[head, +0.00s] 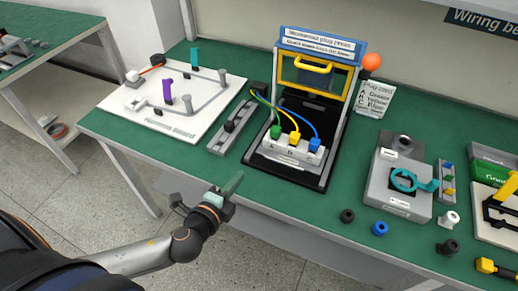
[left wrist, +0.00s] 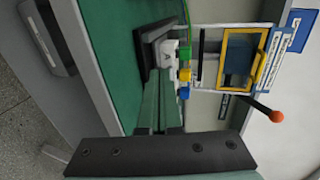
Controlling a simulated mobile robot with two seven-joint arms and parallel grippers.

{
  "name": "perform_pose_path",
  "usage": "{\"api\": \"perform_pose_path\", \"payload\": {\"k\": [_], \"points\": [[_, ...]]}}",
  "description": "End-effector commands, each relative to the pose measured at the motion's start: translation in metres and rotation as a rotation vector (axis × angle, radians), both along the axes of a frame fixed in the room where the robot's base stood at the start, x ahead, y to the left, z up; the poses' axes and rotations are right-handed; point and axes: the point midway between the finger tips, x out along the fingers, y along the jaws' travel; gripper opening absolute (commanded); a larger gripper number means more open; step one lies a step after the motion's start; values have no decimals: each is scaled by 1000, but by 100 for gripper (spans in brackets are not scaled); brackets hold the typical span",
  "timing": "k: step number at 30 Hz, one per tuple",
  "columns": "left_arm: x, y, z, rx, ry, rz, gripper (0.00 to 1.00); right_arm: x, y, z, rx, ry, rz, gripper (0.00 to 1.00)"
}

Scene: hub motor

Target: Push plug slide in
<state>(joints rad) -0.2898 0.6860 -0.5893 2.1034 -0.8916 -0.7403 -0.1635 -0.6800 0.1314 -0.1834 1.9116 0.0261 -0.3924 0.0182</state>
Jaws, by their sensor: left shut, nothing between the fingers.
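The white plug slide (head: 293,152) carries green, yellow and blue plugs with coloured wires. It stands at the front of the black base of the plug press (head: 318,62), which has a blue frame and a yellow-handled window. The slide also shows in the left wrist view (left wrist: 168,54), sideways. My left gripper (head: 233,185) is at the table's front edge, to the left of and nearer than the slide, apart from it. Its green fingers (left wrist: 158,108) are shut with nothing between them and point toward the slide. My right gripper is out of view.
A grey rail block (head: 235,128) lies left of the press. A white harness board (head: 170,105) is farther left. A grey fixture with a teal clamp (head: 402,185) and several small caps stand at the right. An orange ball-topped lever (head: 371,62) is on the press's right.

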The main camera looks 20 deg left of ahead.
Motion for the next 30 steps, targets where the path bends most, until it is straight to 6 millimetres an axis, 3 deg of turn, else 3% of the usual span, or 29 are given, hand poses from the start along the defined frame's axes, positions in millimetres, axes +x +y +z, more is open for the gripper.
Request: {"api": "perform_pose_path", "payload": {"k": [5, 21, 30], "points": [[18, 0, -3, 3, -5, 0, 0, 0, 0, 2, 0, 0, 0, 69], [109, -3, -27, -1, -4, 3, 0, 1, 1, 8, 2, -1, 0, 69], [133, -4, -28, -3, -1, 3, 0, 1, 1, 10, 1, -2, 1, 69]]}}
